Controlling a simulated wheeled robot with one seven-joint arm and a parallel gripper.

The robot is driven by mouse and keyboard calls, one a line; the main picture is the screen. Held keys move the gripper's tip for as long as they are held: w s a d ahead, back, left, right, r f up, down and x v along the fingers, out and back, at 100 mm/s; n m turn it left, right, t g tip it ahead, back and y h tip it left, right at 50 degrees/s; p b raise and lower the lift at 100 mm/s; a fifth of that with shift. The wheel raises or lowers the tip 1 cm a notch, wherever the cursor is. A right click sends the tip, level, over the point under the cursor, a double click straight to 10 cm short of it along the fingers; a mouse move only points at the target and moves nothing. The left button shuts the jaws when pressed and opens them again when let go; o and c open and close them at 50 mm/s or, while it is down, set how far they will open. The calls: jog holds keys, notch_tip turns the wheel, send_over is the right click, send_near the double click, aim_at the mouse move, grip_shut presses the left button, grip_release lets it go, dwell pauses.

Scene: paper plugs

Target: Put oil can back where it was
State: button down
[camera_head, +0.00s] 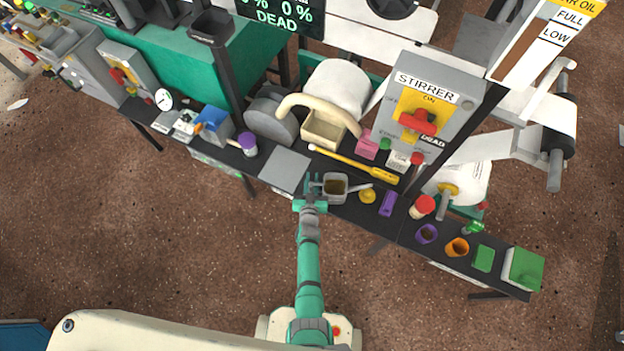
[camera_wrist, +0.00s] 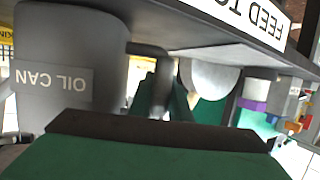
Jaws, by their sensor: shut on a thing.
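The oil can (camera_head: 335,187) is a grey cup-like can with dark contents and a spout to the right, at the front middle of the black bench. In the wrist view the picture is upside down, and the can's "OIL CAN" label (camera_wrist: 52,80) shows close on the left. My gripper (camera_head: 313,188) is at the can's left side, shut on its grey handle (camera_wrist: 150,62). The can looks about upright. I cannot tell whether its base touches the bench. A flat grey plate (camera_head: 284,169) lies on the bench just left of the can.
Right of the can are a yellow disc (camera_head: 367,196), a purple block (camera_head: 387,204) and a red-topped jar (camera_head: 423,206). A yellow stick (camera_head: 352,163) lies behind it. A purple-topped jar (camera_head: 247,144) stands to the left. The stirrer box (camera_head: 428,110) rises at the back right.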

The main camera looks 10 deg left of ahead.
jog(key=shift+f, duration=0.1)
jog(key=c, duration=1.6)
grip_release()
jog(key=shift+c, duration=0.2)
jog(key=w+d+r+v, duration=0.1)
jog(key=r+v, duration=0.1)
jog(key=v, duration=2)
jog(key=s+d+r, duration=0.1)
jog(key=s+r, duration=0.5)
jog(key=r, duration=0.4)
jog(key=s+d+r, duration=0.2)
jog(key=s+r, duration=0.4)
jog(key=r, duration=0.4)
jog(key=s+d+r+m+h, duration=0.1)
jog(key=s+r, duration=0.5)
jog(key=r, duration=0.4)
jog(key=shift+d+t, duration=0.25)
jog(key=shift+t, duration=0.15)
